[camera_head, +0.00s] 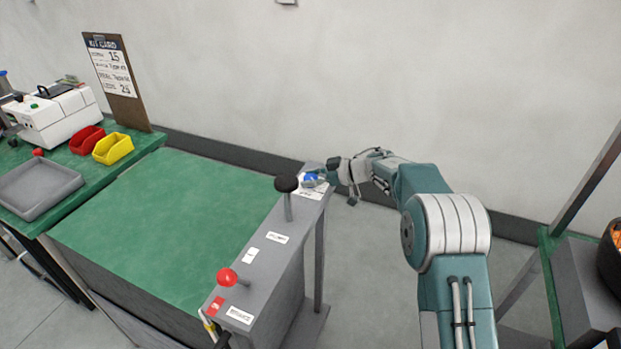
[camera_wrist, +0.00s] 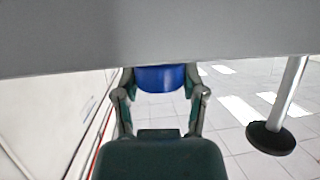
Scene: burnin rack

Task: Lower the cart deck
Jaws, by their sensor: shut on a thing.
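The cart has a green deck (camera_head: 165,225) and a grey control panel (camera_head: 262,262) along its right side. A blue knob (camera_head: 309,177) sits at the panel's far end. My gripper (camera_head: 326,172) reaches it from the right, and its fingers are small and partly hidden there. In the wrist view my gripper (camera_wrist: 160,85) is shut with one finger on each side of the blue knob (camera_wrist: 160,77). The grey panel (camera_wrist: 150,35) covers the top of that view and hides part of the knob.
A black-knobbed lever (camera_head: 287,190) and a red-knobbed lever (camera_head: 229,277) stand up from the panel, with small labels between. At left, a green bench holds a grey tray (camera_head: 38,188), a red bin (camera_head: 87,140) and a yellow bin (camera_head: 113,149). The deck is bare.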

